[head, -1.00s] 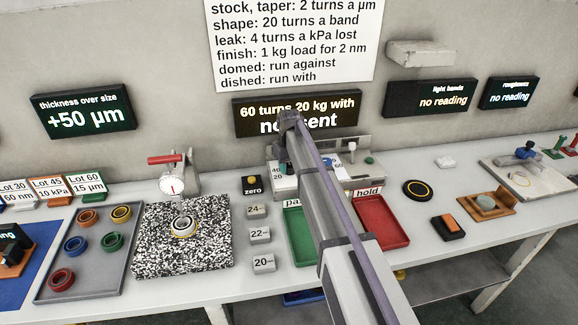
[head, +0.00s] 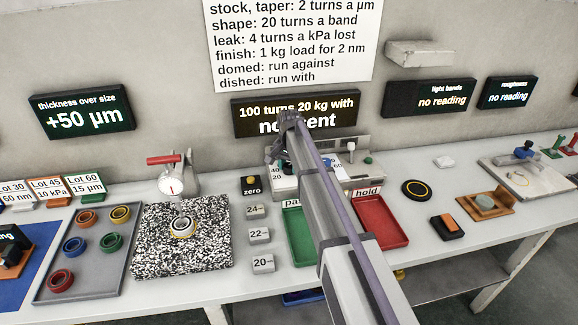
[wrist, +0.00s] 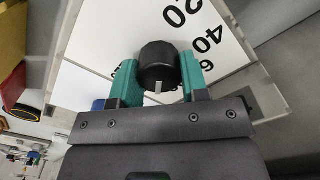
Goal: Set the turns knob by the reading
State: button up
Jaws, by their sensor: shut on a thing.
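The turns knob (wrist: 156,58) is black and round with a white mark, and sits on a white dial with large numbers, 20 and 40 among them. My gripper (wrist: 158,66) has teal fingers shut on it, one at each side. In the head view my arm hides the knob and most of the control panel (head: 285,182). The display (head: 256,112) above the panel reads "100 turns 20 kg with"; its second line is partly covered by my arm. The thickness display (head: 82,112) reads "+50 µm". The wall sign (head: 293,45) says stock, taper: 2 turns a µm.
Left of the panel are a zero button (head: 251,184) and weights marked 24, 22 and 20. A green tray (head: 302,248) and a red tray (head: 383,238) lie in front of the panel. A speckled plate (head: 160,255) holds a ring.

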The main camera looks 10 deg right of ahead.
aim_at(290, 165)
jog(key=shift+s+m, duration=0.1)
jog(key=shift+m, duration=1.2)
jog(key=o, duration=0.9)
jog(key=shift+o, duration=0.2)
notch_tip(290, 165, up, 11)
jog(key=p, duration=1)
jog(key=shift+f+p, duration=0.15)
jog(key=shift+p, duration=0.25)
